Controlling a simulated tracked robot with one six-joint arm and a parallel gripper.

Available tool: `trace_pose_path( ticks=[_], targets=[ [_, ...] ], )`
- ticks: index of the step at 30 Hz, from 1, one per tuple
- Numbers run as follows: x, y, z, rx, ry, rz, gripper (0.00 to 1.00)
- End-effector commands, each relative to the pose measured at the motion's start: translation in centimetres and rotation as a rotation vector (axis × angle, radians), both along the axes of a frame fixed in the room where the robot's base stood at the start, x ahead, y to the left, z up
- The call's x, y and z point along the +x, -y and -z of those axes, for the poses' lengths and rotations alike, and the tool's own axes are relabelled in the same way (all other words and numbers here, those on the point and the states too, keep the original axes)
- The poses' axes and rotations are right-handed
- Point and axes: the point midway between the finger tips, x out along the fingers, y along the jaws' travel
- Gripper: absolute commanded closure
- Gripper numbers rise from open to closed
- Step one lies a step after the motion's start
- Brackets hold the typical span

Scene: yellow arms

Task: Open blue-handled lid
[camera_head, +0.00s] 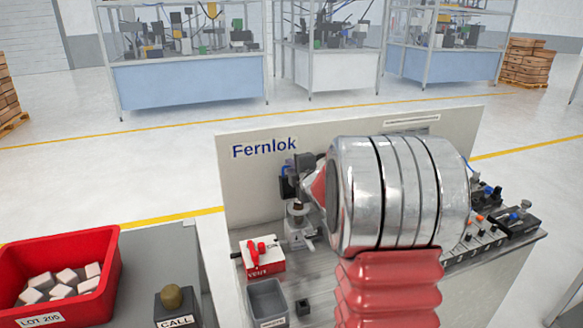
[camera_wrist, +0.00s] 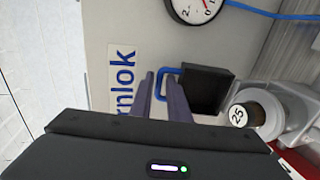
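In the wrist view a black square lid (camera_wrist: 207,90) carries a blue bar handle (camera_wrist: 159,84) on its left side. My gripper (camera_wrist: 160,74) has its two dark fingers on either side of the handle's long bar, with a narrow gap between them; firm contact does not show. The lid looks flat against its mount, with no opening visible. In the head view my silver arm covers most of this place; a small blue part (camera_head: 288,165), probably the handle, shows beside dark parts by the panel.
The upright Fernlok panel (camera_head: 240,185) stands behind. A round gauge (camera_wrist: 193,8) and a cylinder marked 25 (camera_wrist: 241,116) are near the lid. A red VENT box (camera_head: 262,260), grey bin (camera_head: 267,300), CALL button (camera_head: 173,300) and red crate (camera_head: 98,265) stand in front or left.

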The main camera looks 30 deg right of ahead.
Motion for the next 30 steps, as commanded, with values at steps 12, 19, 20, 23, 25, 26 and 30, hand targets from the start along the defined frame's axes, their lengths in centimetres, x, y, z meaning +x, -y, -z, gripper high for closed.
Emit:
trace_pose_path(
  ticks=[12, 19, 20, 23, 25, 26, 30],
  targets=[
    [1.35, 0.26, 0.38, 0.000, -0.001, -0.001, 0.84],
    [1.33, 0.24, 0.38, 0.000, -0.001, -0.001, 0.94],
    [1.33, 0.24, 0.38, 0.000, -0.001, -0.001, 0.96],
    [1.32, 0.24, 0.42, 0.000, -0.001, -0.001, 1.00],
    [1.32, 0.23, 0.45, 0.000, -0.002, -0.001, 1.00],
    [1.31, 0.23, 0.46, 0.000, -0.002, -0.001, 1.00],
    [1.30, 0.22, 0.50, 0.000, -0.003, -0.001, 1.00]
  ],
)
